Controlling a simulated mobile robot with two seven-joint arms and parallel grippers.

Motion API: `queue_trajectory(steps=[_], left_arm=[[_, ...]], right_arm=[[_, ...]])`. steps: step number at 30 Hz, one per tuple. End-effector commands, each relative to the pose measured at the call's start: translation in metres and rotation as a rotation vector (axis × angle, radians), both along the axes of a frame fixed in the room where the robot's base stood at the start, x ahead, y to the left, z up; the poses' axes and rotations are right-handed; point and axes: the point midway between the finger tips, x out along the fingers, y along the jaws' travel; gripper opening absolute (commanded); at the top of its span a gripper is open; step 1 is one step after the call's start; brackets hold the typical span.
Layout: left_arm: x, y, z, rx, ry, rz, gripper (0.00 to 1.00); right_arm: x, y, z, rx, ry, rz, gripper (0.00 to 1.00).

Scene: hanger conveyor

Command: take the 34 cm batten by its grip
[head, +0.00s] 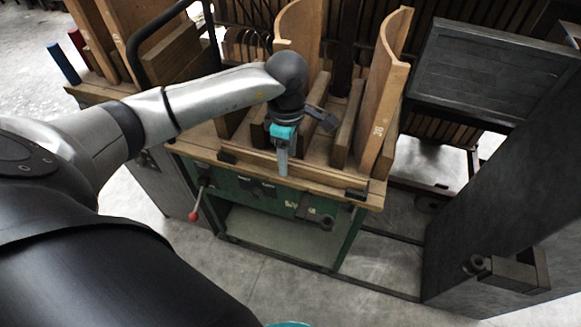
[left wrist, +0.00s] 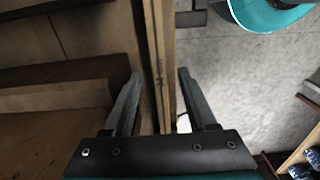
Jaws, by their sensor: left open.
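A narrow wooden strip, apparently the batten (head: 322,177), lies along the front edge of the bench top in the head view. In the left wrist view the batten (left wrist: 165,45) runs up the picture and bears small dark marks, too small to read. My left gripper (head: 283,168), with a teal band, points down over this front edge. In the left wrist view the left gripper (left wrist: 160,85) is open, with one finger on each side of the strip and gaps beside it. I cannot tell how deep the fingers reach. My right gripper is out of view.
Upright boards and a curved wooden piece (head: 385,95) stand on the bench behind the gripper. Black clips (head: 356,194) sit near the bench's front edge. A green frame with a red-knobbed lever (head: 194,215) is below. A dark cabinet (head: 490,215) stands at right. Floor in front is clear.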

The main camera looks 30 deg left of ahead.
Motion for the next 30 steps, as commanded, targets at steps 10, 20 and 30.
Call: queue_trajectory(steps=[10, 20, 30], left_arm=[[0.000, 0.000, -0.023, 0.001, 0.000, 0.000, 0.57], [0.000, 0.000, -0.022, 0.000, -0.001, -0.001, 0.43], [0.000, 0.000, -0.022, 0.000, -0.001, -0.001, 0.05]], right_arm=[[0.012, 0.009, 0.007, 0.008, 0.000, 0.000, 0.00], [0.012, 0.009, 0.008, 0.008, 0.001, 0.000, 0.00], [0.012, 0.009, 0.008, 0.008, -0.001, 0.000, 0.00]])
